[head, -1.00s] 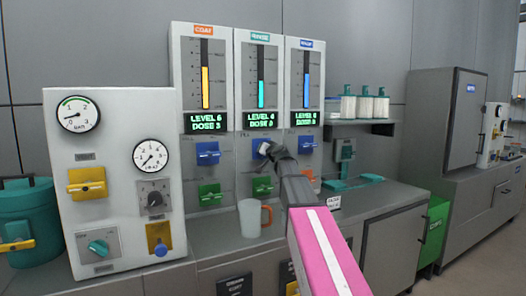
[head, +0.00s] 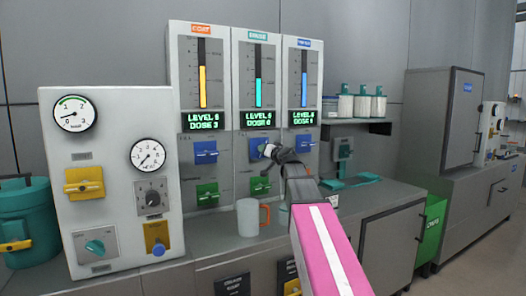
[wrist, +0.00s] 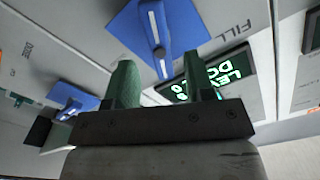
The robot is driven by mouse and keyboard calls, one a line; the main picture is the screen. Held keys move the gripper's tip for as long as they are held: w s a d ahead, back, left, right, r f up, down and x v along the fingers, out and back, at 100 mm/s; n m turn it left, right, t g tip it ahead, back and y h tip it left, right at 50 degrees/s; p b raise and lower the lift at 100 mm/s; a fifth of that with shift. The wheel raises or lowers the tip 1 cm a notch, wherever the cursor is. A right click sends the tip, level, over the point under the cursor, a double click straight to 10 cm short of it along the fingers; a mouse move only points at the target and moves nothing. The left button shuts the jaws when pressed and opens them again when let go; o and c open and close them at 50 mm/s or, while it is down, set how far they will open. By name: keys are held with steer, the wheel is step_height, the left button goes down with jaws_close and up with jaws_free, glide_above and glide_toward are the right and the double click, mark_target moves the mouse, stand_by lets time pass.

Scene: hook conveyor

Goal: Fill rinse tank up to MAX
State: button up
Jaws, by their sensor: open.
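The rinse tank panel (head: 256,37) is the middle of three, with a teal label. The teal column (head: 258,92) in its gauge stands roughly mid-scale, below the top. Its green display (head: 257,119) shows a level and dose; the digits are too blurred to read surely. The blue fill valve (head: 256,146) below it is partly hidden by my gripper (head: 265,160). In the wrist view, my gripper's green fingers (wrist: 163,82) are open and empty; the blue valve (wrist: 158,30) with its white-striped lever lies just beyond them, apparently not gripped. A green valve (head: 259,185) sits lower on the panel.
A clear cup (head: 249,218) with an orange handle stands on the counter below the rinse panel. A gauge box (head: 112,215) stands at left.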

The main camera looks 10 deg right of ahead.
steer(key=v, duration=0.4)
stand_by(6.6)
